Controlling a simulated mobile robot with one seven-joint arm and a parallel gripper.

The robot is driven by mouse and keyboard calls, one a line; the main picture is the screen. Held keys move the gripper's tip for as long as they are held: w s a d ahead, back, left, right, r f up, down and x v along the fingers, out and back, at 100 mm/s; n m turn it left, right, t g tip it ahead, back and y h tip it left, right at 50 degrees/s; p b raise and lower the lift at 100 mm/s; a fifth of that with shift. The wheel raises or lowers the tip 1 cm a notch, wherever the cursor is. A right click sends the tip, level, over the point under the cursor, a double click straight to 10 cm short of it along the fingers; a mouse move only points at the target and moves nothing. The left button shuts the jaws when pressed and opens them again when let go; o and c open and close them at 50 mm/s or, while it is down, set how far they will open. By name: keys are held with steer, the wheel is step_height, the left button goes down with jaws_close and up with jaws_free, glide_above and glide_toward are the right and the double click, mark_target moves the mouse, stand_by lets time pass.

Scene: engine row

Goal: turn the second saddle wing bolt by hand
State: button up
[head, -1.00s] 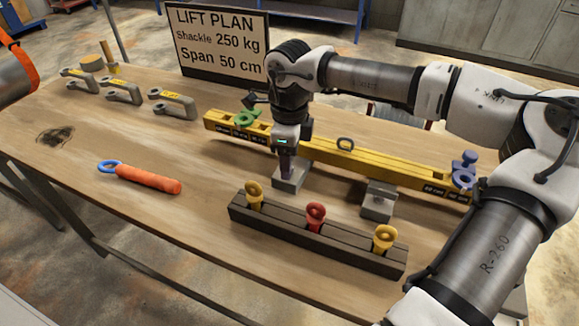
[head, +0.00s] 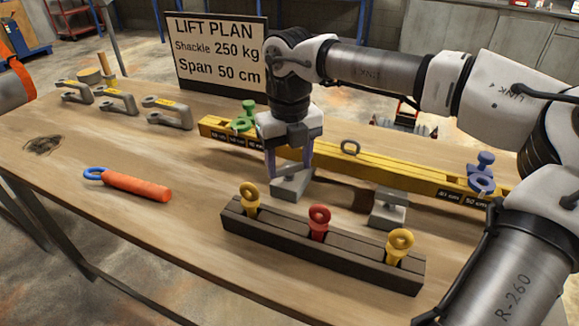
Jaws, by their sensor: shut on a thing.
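My gripper (head: 289,168) points straight down over the left grey saddle block (head: 291,186) in front of the yellow beam (head: 400,181). Its two bluish fingers stand on either side of the block's top and are shut on the wing bolt there. The bolt itself is mostly hidden between the fingers. A second grey saddle block (head: 388,212) stands to the right, free of my gripper, with a small raised part on top.
A dark rack (head: 320,257) with yellow and red eye bolts lies close in front. Green (head: 243,117) and blue (head: 482,170) fittings sit on the beam. Grey shackles (head: 170,115), an orange-handled tool (head: 136,186) and a lift plan sign (head: 217,52) are at left.

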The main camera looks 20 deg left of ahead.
mark_target(289, 166)
steer(key=m, duration=0.2)
steer(key=m+b, duration=0.1)
steer(key=m, duration=0.1)
steer(key=shift+w+a+r+m, duration=0.1)
steer(key=shift+r+m, duration=0.1)
steer(key=shift+m, duration=0.1)
steer(key=shift+m+b, duration=0.45)
steer(key=shift+m, duration=1.85)
steer(key=o, duration=1)
step_height(289, 166, up, 14)
steer(key=shift+f+p, duration=0.15)
steer(key=shift+p, duration=0.45)
